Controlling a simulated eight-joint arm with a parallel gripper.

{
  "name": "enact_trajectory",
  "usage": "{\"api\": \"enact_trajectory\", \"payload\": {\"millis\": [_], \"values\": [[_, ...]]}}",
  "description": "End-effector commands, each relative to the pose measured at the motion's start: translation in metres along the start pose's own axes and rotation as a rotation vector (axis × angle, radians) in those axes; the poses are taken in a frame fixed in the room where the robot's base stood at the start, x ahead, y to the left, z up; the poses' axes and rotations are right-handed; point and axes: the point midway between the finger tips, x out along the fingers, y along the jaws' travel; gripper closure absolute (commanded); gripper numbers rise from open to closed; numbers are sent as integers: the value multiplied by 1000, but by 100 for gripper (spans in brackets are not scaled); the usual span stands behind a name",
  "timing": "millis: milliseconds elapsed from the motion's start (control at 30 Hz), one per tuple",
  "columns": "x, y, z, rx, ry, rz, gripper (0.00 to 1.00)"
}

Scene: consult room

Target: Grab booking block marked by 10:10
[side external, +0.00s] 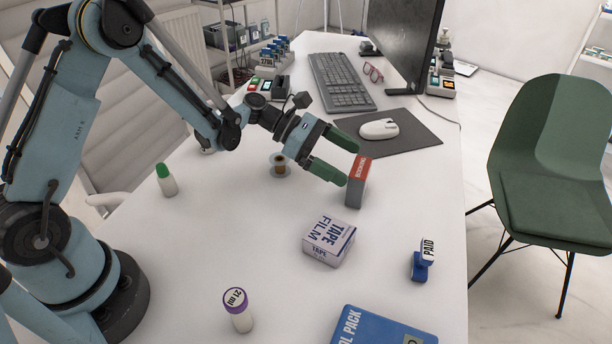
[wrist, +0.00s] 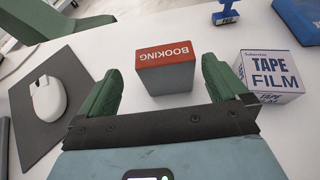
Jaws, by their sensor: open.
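The booking block (side external: 356,188) is a grey upright box with a red top lettered BOOKING, standing on the white table. No 10:10 mark is readable on it. In the wrist view the block (wrist: 165,78) stands between and slightly beyond my two green fingers, with gaps on both sides. My gripper (side external: 350,165) is open and empty, reaching in from the left in the side view, its fingertips close to the block. In the wrist view my gripper (wrist: 161,68) spans wider than the block.
A tape film box (side external: 329,238) stands close by; it also shows in the wrist view (wrist: 268,75). A mouse (side external: 379,129) lies on a dark mat (side external: 415,137) behind. A PAID stamp (side external: 422,262), a purple-capped bottle (side external: 238,311) and a green-capped bottle (side external: 166,181) stand apart.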

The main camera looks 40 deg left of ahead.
Motion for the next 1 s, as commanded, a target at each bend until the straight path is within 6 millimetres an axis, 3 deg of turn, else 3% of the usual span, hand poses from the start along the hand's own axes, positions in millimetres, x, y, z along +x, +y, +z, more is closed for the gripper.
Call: {"api": "enact_trajectory", "payload": {"millis": [267, 533, 867, 1000], "values": [[22, -2, 1, 2, 1, -2, 0], [58, -7, 2, 3, 2, -2, 0], [65, -6, 2, 1, 2, 0, 0], [65, -6, 2, 1, 2, 0, 20]]}}
